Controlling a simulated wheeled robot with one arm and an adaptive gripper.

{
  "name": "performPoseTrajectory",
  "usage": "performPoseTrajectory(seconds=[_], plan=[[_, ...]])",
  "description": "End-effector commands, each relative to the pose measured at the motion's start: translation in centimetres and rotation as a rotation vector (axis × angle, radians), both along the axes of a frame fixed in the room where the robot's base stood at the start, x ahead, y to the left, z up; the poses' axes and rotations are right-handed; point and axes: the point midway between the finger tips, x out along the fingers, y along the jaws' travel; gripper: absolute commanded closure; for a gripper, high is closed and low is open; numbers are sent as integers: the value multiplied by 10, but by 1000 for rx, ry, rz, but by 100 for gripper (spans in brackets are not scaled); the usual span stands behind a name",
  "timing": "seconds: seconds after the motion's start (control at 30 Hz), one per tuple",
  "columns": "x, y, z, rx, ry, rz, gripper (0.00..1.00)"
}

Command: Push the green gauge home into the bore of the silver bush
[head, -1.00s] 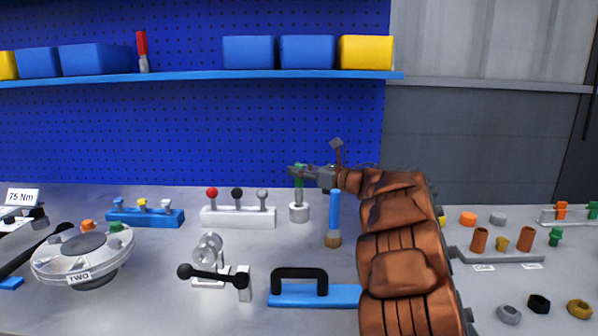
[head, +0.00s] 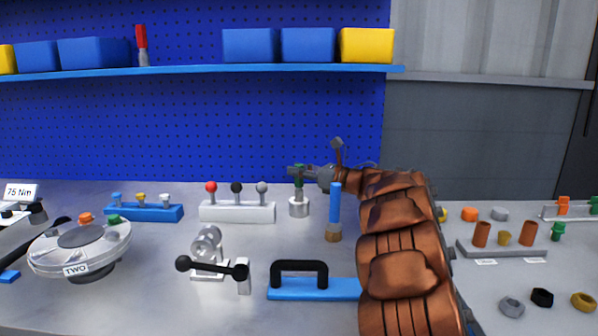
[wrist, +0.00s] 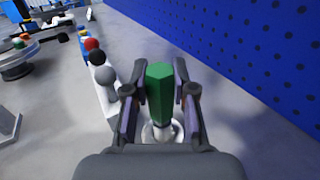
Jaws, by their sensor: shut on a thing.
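The green gauge (head: 299,182) stands about upright, with its pale lower shank pointing down to the silver bush (head: 299,208) on the bench. My gripper (head: 300,170) is shut on the gauge's green upper part. In the wrist view the green gauge (wrist: 160,88) sits between the two fingers of my gripper (wrist: 160,95). The rim of the silver bush (wrist: 148,133) shows below around the shank. The shank's lower end appears to be at or in the bore, but how deep I cannot tell.
A blue-handled tool (head: 335,205) stands close to the right of the bush. A white block with red, black and grey knobs (head: 237,212) is at its left. A blue base with a black handle (head: 312,292) lies in front. The blue pegboard (head: 200,130) is behind.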

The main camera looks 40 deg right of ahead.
Motion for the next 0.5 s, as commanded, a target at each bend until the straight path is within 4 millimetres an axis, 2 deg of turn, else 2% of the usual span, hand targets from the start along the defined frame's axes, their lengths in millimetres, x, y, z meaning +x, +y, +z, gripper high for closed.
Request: performPoseTrajectory(seconds=[0.5], plan=[[0, 0, -10, 0, -1, 0, 100]])
